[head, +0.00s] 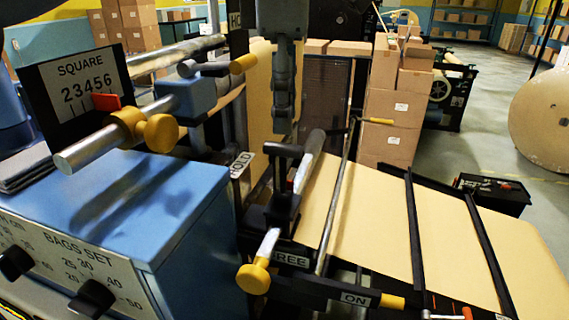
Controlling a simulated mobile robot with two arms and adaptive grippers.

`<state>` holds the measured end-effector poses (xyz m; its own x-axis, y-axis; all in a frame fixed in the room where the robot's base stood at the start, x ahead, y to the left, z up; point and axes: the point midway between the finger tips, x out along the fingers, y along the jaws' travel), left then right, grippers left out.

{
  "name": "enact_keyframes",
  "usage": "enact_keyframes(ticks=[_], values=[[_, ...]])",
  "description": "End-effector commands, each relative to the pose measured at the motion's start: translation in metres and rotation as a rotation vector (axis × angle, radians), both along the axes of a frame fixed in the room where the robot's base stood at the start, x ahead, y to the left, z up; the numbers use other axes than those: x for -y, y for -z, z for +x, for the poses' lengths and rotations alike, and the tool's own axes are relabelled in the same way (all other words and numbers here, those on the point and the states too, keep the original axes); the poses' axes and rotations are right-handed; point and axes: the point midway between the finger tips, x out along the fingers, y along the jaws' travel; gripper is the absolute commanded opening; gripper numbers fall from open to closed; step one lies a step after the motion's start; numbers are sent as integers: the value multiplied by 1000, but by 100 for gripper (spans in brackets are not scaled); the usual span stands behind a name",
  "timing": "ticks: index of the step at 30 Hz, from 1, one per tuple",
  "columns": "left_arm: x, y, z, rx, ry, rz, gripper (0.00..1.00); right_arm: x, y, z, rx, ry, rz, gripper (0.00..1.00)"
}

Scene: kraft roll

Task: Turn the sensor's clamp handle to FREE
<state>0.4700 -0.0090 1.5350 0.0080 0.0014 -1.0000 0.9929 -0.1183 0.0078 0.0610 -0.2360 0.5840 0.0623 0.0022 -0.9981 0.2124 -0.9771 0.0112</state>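A HOLD plate (241,165) and a FREE plate (290,258) show beside the paper bed. Between them a black block (283,208) sits around a slanted metal rod that ends in a yellow knob (253,278) beside the FREE plate. A black T-shaped piece (283,150) stands above the block, on the HOLD side. I cannot tell for sure which piece is the clamp handle. My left gripper (285,128) hangs down just above the T-shaped piece, seen narrow side on. Its finger opening and any contact are unclear. My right gripper is not in view.
A blue cabinet (120,215) with black knobs fills the left. A SQUARE scale (80,85) and a yellow-collared rod stand over it. A thin bar with a yellow grip (375,121) rises across the brown paper (375,220). An ON lever (355,298) is in front.

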Motion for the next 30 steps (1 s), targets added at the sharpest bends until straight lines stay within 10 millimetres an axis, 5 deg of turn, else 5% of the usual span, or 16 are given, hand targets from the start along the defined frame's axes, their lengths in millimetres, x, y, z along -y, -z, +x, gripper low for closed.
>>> enact_keyframes(ticks=[9, 15, 26, 30], values=[[-1, 64, 0, -4, -2, 2, 36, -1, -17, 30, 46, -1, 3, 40], [-1, 89, 1, -2, -1, 0, 36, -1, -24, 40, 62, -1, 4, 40], [-1, 97, 1, -1, -2, -2, 36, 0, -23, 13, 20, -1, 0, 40], [0, 97, 1, -1, -2, -1, 14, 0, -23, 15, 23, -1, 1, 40]])
